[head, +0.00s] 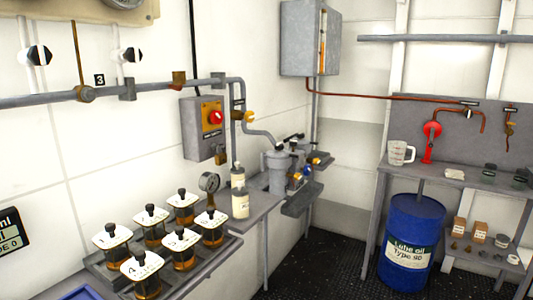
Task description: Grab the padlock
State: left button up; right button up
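A small brownish thing that looks like the padlock (220,158) hangs at the lower right of a grey switch box (194,138) on the left wall. The box has a yellow plate with a red knob (215,117). The padlock is small in the picture, and I cannot tell whether its shackle is closed. Neither of my grippers is in view.
Below stand a bottle (239,196), a gauge (209,183) and a tray (220,250) of several lidded jars. Pipes (150,88) run along the wall beside the box. A blue drum (410,225) stands under a bench at right. Dark floor (315,270) between is clear.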

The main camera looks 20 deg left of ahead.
aim_at(221, 158)
jog(key=i+l+z, duration=0.2)
jog(key=i, duration=0.95)
jog(key=i+u, duration=0.4)
jog(key=i+l+u, duration=0.2)
jog(key=i+u, duration=0.25)
jog(key=i+l+u, duration=0.2)
jog(key=u, duration=0.2)
jog(key=i+l+u, duration=0.2)
jog(key=u, duration=0.25)
jog(key=l, duration=0.05)
